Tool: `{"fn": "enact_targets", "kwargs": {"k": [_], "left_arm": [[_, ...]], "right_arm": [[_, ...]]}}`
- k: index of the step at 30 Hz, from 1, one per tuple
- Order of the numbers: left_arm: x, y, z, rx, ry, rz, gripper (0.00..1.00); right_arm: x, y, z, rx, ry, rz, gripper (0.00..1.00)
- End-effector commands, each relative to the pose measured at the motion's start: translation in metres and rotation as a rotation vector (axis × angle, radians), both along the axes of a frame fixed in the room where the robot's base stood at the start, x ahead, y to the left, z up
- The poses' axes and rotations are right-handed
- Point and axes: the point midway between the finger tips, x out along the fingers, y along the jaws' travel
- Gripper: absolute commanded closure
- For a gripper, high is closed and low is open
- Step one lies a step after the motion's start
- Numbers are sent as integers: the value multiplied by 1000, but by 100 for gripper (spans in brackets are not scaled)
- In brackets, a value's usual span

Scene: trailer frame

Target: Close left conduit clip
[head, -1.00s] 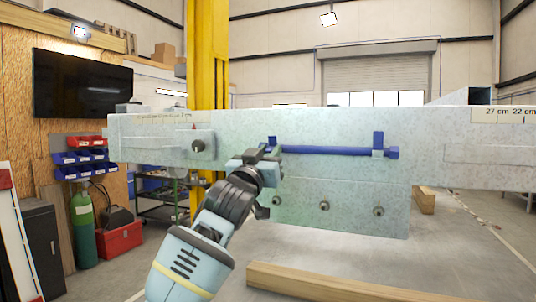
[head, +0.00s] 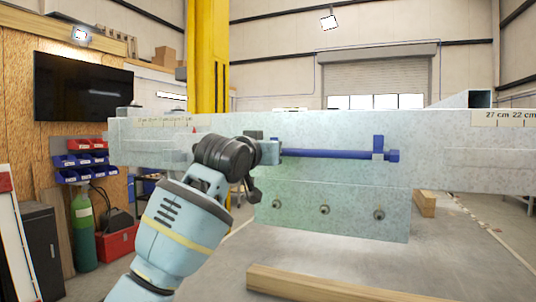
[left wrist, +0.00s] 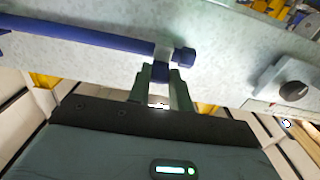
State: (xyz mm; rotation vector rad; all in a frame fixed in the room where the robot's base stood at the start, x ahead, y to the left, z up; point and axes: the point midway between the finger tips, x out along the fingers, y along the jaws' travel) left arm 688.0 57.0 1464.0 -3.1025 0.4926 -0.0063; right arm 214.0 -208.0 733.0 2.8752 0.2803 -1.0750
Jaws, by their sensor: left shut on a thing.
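The blue conduit (head: 330,153) runs level along the grey galvanised trailer beam. It also shows in the left wrist view (left wrist: 90,40), with its thick blue end (left wrist: 185,57) beside the left clip. My left gripper (head: 274,152) is at the conduit's left end and hides most of the left clip in the head view. In the left wrist view my left gripper (left wrist: 161,84) is shut on the blue part of the left clip (left wrist: 160,72), which sits between the fingertips. The right clip (head: 378,147) has its blue part standing up above the conduit. My right gripper is not in view.
The beam (head: 450,150) fills the middle, with a lower plate carrying several round bolts (head: 324,210). A dark round knob on a block (left wrist: 292,91) stands out from the beam in the left wrist view. A wooden timber (head: 320,285) lies on the floor in front.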

Motion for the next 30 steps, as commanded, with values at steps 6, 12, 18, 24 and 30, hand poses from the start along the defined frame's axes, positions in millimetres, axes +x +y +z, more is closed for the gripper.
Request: {"fn": "enact_targets", "kwargs": {"k": [6, 12, 18, 24, 30], "left_arm": [[1, -1, 7, 40, 126, -1, 100], [2, -1, 9, 62, 196, 0, 100], [2, -1, 9, 71, 223, -1, 100], [3, -1, 9, 72, 225, -1, 100], [3, -1, 9, 72, 224, -1, 73]], "right_arm": [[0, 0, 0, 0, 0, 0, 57], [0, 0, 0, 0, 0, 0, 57], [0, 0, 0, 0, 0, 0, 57], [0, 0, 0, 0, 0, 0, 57], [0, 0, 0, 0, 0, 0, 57]]}}
